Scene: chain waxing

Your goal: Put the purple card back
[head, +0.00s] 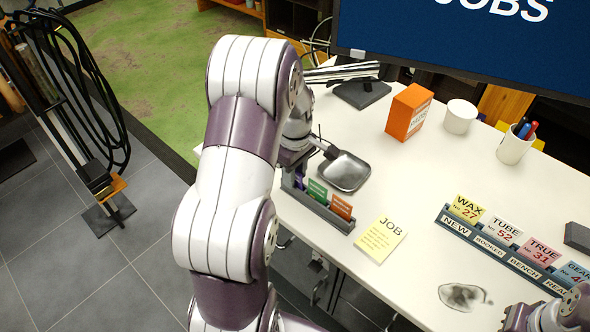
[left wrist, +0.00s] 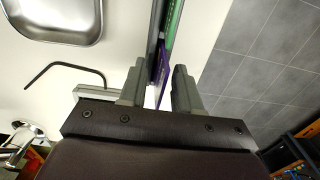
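The purple card (left wrist: 163,78) stands nearly edge-on between the two fingers of my left gripper (left wrist: 160,88) in the left wrist view. A gap shows between the fingers, so the gripper looks open around the card. The card is at the end of the grey card rack (head: 327,213), beside the green card (head: 317,190) and the orange card (head: 341,206). In the head view a sliver of purple (head: 299,182) shows at the rack's left end. My left arm hides most of that gripper there. Whether the card is fully seated is hidden.
A metal tray (head: 344,171) lies just behind the rack. A yellow job note (head: 380,239) lies to its right. Further right are a labelled card rack (head: 487,242), an orange box (head: 408,111) and a pen cup (head: 514,146). Part of my right arm shows at bottom right.

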